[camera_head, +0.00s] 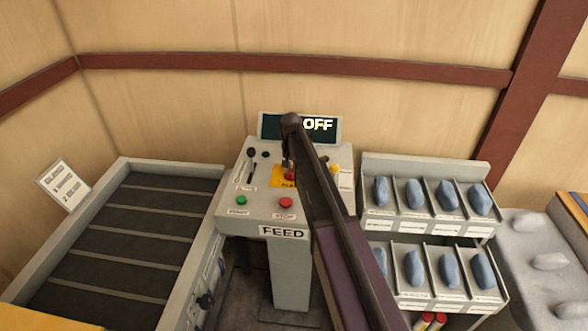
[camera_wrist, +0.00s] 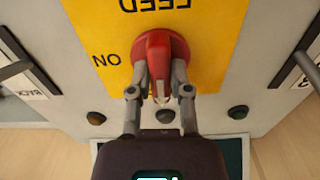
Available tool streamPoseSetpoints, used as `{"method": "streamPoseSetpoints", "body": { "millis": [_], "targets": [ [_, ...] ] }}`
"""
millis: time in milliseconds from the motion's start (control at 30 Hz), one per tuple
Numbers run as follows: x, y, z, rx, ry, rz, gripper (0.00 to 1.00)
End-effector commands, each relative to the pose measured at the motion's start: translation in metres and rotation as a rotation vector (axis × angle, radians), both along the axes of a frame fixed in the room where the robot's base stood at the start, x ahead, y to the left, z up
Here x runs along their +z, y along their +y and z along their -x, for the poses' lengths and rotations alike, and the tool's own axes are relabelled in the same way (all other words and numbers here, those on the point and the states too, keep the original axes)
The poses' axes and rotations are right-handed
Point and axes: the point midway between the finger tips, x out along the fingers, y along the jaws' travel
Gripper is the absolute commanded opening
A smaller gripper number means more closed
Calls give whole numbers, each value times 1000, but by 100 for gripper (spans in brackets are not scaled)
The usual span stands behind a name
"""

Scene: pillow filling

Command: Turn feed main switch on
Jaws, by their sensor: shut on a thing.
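The feed main switch (camera_wrist: 157,55) is a red rotary knob on a yellow plate (camera_wrist: 212,30) marked "FEED" and "ON". In the wrist view my gripper (camera_wrist: 160,82) is shut on the knob's handle, one finger on each side. The handle points toward my gripper, not toward the "ON" label at its left. In the head view the red knob (camera_head: 291,173) shows only in part, beside my arm, on the sloped top of the feed console (camera_head: 259,202). The display (camera_head: 326,126) at the console's back reads "OFF", and my arm covers part of it.
A green START button (camera_head: 242,203) and a red STOP button (camera_head: 285,202) sit at the console's front. Black levers (camera_head: 251,154) stand at its left. A conveyor (camera_head: 130,225) is at left; racks with blue bundles (camera_head: 414,193) are at right.

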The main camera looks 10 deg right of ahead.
Motion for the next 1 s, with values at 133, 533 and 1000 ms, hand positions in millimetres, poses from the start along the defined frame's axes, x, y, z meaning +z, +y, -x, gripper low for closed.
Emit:
{"method": "streamPoseSetpoints", "body": {
  "millis": [133,533,1000],
  "targets": [
    [0,-2,1,-50,2,6,0],
    [0,-2,2,-335,3,4,0],
    [-1,-3,3,-781,4,5,0]
  ]
}}
